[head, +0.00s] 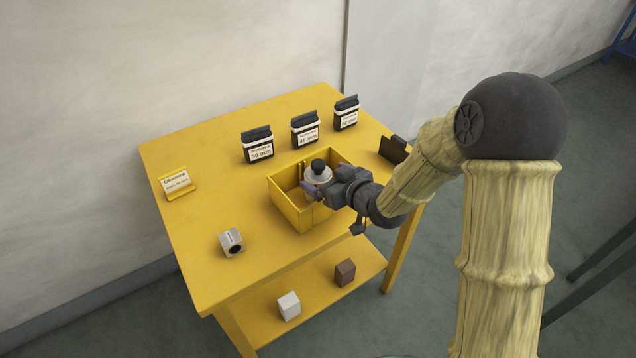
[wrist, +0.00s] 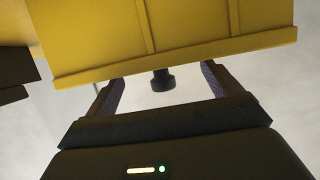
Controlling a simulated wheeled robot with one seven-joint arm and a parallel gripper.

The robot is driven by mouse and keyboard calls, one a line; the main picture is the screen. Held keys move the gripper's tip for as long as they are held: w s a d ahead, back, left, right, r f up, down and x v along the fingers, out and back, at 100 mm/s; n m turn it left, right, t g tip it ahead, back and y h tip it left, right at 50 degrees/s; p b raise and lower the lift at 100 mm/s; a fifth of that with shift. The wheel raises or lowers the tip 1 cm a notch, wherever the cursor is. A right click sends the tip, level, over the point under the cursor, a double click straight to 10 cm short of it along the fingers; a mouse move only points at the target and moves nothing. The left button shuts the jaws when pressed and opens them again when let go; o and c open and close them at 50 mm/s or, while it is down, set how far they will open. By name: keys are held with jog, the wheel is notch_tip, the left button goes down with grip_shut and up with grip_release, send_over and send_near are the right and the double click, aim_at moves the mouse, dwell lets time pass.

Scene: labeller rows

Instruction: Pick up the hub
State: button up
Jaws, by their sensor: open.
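A pale rounded piece with a black knob (head: 318,167) shows at the yellow open box on the table; it may be the hub, but I cannot tell for sure. My gripper (head: 318,190) is at the box's right side, close to this piece, with its jaws open. In the wrist view my gripper's two fingers (wrist: 163,80) stand apart, and a dark knob (wrist: 162,79) shows between them, below the yellow box edge. Whether the fingers touch the piece is not clear. The lower part of the piece is partly hidden by my gripper.
The yellow box (head: 291,209) has a divider. Several black-lidded labelled containers (head: 257,146) stand along the back. A yellow label stand (head: 177,184) is at left, and a pale block with a dark round face (head: 232,242) at front left. A dark plate (head: 393,149) stands at right. Blocks lie on the lower shelf (head: 318,287).

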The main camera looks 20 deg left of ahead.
jog(key=shift+w+a+f, duration=0.2)
jog(key=shift+w+a, duration=0.05)
jog(key=shift+a, duration=0.1)
jog(key=x, duration=0.5)
jog(key=shift+w+a+r, duration=0.1)
jog(key=shift+w, duration=0.05)
dwell(0.4)
jog(key=c, duration=1.3)
jog(key=shift+o, duration=0.2)
notch_tip(320, 180, up, 10)
jog(key=shift+r+p, duration=0.1)
jog(key=shift+p, duration=0.65)
